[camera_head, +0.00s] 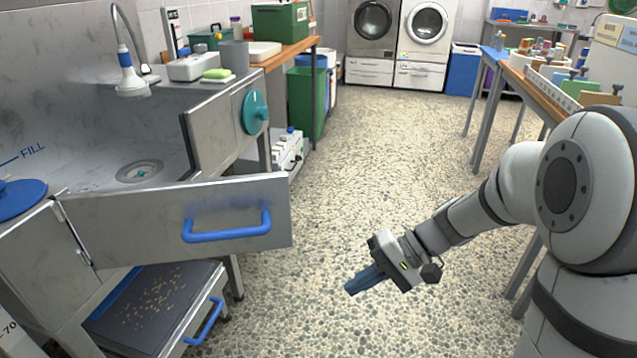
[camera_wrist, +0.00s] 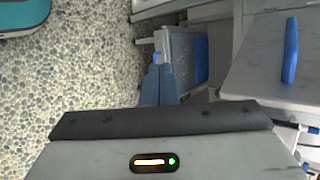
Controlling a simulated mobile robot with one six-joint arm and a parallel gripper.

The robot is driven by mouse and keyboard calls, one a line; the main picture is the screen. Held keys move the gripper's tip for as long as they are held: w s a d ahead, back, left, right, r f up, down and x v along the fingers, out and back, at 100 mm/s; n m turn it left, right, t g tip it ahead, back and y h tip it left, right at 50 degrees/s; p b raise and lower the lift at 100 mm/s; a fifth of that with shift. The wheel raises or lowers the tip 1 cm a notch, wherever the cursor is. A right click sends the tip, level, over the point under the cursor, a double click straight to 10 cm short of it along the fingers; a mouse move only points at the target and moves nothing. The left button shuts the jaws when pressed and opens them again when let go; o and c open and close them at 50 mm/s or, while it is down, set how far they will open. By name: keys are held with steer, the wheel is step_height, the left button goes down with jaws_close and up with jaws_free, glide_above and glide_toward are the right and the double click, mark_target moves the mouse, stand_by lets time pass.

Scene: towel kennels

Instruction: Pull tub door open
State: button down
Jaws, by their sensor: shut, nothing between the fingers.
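The tub door (camera_head: 150,218) is a grey metal panel with a blue bar handle (camera_head: 225,227). It stands swung out from the front of the steel tub (camera_head: 85,150), leaving the tub's side open. My gripper (camera_head: 364,280) is shut and empty over the floor, to the right of the door and apart from its handle. In the wrist view my blue fingers (camera_wrist: 158,85) are together. A grey panel with a blue handle (camera_wrist: 290,50) shows at the right there, not touching the fingers.
A low drawer (camera_head: 150,305) with bits in it and a blue handle sits below the door. A bench with bottles (camera_head: 545,90) stands at the right. Washing machines (camera_head: 400,40) stand at the back. The pebbled floor (camera_head: 380,150) between is clear.

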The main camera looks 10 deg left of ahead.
steer(key=w+a+r+t+y+p, duration=0.2)
steer(key=w+r+y, duration=0.15)
steer(key=w, duration=0.35)
steer(key=w+a+r+t+y+p, duration=0.1)
steer(key=w+a+r+y+p, duration=0.2)
steer(key=w+y, duration=0.3)
steer(key=a+h+b, duration=0.2)
steer(key=a, duration=0.8)
steer(key=shift+y, duration=0.25)
steer(key=shift+s+d, duration=0.55)
steer(key=shift+s, duration=0.35)
steer(key=shift+s+d, duration=0.5)
steer(key=shift+s, duration=0.35)
steer(key=shift+d+f+m+b, duration=0.1)
steer(key=shift+m+b, duration=0.2)
